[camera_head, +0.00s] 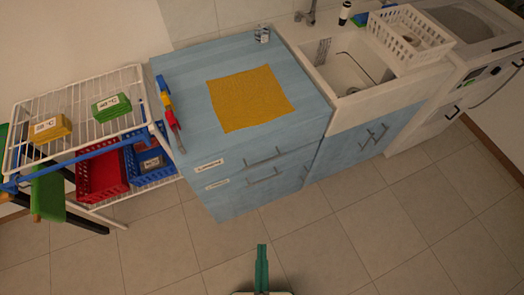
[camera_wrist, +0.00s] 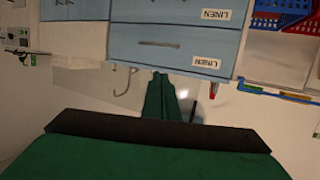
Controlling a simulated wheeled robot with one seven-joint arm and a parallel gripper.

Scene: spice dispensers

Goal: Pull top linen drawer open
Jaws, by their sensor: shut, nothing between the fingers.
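The blue cabinet (camera_head: 240,200) has two drawers with white labels. The top linen drawer (camera_head: 233,165) is closed, with a grey bar handle (camera_head: 263,157) and its label (camera_head: 208,166) at the left. In the wrist view, which looks upside down, the drawer front (camera_wrist: 130,48) and its handle (camera_wrist: 158,44) appear below the second drawer (camera_wrist: 140,12); both labels read LINEN. My gripper (camera_head: 262,248), with green fingers, is shut and empty. It is in front of the cabinet, apart from the handle. Its fingertips (camera_wrist: 161,76) also show in the wrist view.
A white wire rack (camera_head: 75,120) with red and blue baskets stands at left. A sink unit (camera_head: 345,85) adjoins at right. The tiled floor (camera_head: 360,230) in front is clear.

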